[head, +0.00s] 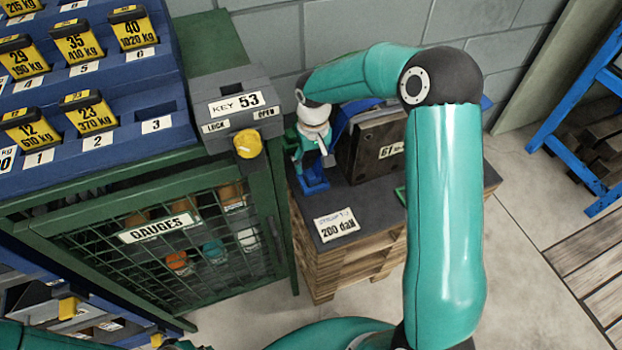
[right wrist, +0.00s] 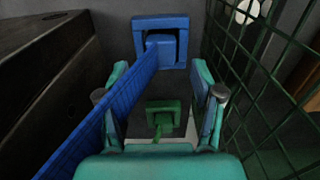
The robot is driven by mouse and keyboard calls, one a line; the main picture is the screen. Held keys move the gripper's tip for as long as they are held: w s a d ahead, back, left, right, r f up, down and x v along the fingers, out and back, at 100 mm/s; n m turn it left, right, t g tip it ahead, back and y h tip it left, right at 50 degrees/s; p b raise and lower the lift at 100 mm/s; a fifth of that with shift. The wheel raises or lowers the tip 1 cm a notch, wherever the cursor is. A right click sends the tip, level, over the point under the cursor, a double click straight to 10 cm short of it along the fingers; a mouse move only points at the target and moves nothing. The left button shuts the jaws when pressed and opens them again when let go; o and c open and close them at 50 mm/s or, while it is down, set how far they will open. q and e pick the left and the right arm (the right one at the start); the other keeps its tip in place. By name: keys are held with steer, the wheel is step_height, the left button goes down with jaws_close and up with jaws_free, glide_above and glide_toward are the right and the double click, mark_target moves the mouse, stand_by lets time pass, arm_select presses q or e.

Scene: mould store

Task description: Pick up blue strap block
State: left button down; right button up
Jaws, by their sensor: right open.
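The blue strap block (right wrist: 178,24) stands at the top middle of the right wrist view, beyond my fingertips, with a wide blue strap (right wrist: 105,123) running from it down to the left. In the head view a blue piece (head: 314,183), apparently this block, sits on the pallet's dark top beside the mould, partly hidden by my gripper. My right gripper (right wrist: 158,85) is open, its fingers apart with nothing gripped. In the head view my right gripper (head: 314,158) points down at the mould's left side. A small green block (right wrist: 152,108) shows between the fingers. My left gripper is not in view.
The dark mould (head: 372,150) stands close to the right of my gripper on the pallet (head: 345,262). The green mesh gauge cage (head: 190,235) is close on the left. A "200 daN" card (head: 337,226) lies at the pallet's front. A blue rack (head: 575,100) stands far right.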

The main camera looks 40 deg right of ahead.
mark_target(312, 173)
step_height(312, 173, down, 4)
steer(key=shift+a+f, duration=0.1)
steer(key=c, duration=1.2)
